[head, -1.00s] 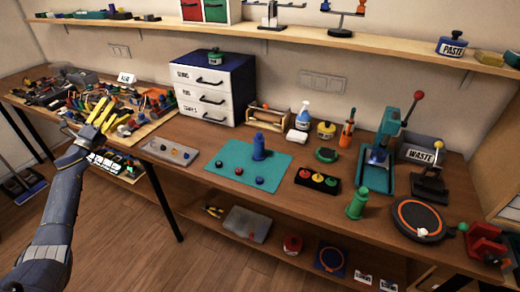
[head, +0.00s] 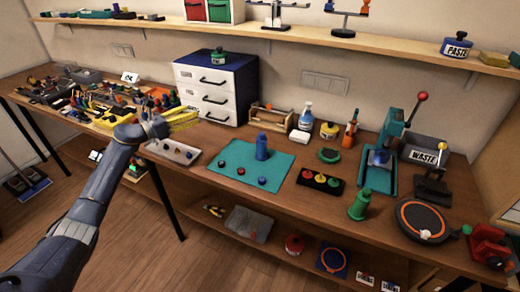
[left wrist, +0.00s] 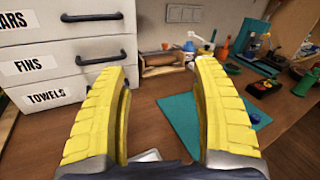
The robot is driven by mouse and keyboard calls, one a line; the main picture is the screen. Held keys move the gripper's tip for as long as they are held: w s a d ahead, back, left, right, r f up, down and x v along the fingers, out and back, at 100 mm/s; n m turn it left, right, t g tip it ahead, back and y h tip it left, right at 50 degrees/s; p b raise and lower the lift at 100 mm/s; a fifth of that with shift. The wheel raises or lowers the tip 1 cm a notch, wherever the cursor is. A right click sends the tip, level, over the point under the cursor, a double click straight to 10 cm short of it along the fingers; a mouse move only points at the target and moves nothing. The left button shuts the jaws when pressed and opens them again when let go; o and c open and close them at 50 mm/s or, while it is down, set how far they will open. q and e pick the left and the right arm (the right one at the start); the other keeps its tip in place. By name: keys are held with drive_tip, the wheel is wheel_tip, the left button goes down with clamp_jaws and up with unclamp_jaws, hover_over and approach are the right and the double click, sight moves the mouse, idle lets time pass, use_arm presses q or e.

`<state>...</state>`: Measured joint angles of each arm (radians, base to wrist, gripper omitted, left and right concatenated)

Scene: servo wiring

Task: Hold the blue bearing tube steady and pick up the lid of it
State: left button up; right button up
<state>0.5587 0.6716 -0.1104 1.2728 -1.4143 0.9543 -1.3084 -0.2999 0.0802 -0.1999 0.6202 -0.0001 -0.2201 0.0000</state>
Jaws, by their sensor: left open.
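The blue bearing tube (head: 262,148) stands upright on the teal mat (head: 225,151). Its top looks narrower, but I cannot make out the lid as a separate piece. My left gripper (head: 185,118), with yellow fingers, is to the left of the tube and apart from it, over the table near the drawer unit. In the left wrist view the fingers (left wrist: 155,72) are wide apart with nothing between them. The teal mat (left wrist: 179,112) shows there too; a small bit of blue beside the right finger cannot be identified. My right gripper is not in view.
A white drawer unit (head: 214,98) stands behind my left gripper. A grey tray (head: 170,152) with small parts lies in front of it. Small caps lie on the mat's front part. A black block with coloured buttons (head: 320,181) and a green bottle (head: 359,204) stand to the right.

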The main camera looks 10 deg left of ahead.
sight(259, 151)
use_arm(q)
drive_tip(key=d+f+m+g, duration=0.1)
drive_tip(key=d+f+g, duration=0.1)
drive_tip(key=d+f, duration=0.2)
drive_tip(key=s+d+f+m+g, duration=0.1)
drive_tip(key=d+f, duration=0.3)
drive_tip(key=d, duration=0.4)
drive_tip(key=s+d+f+m+g, duration=0.1)
drive_tip(key=d+f+m+g, duration=0.1)
drive_tip(key=d+f, duration=0.3)
drive_tip(key=shift+d+m+g+h, duration=0.3)
drive_tip(key=shift+d+m, duration=0.1)
drive_tip(key=shift+d, duration=0.05)
drive_tip(key=shift+x, duration=4.9)
drive_tip(key=shift+f, duration=0.1)
drive_tip(key=c, duration=1)
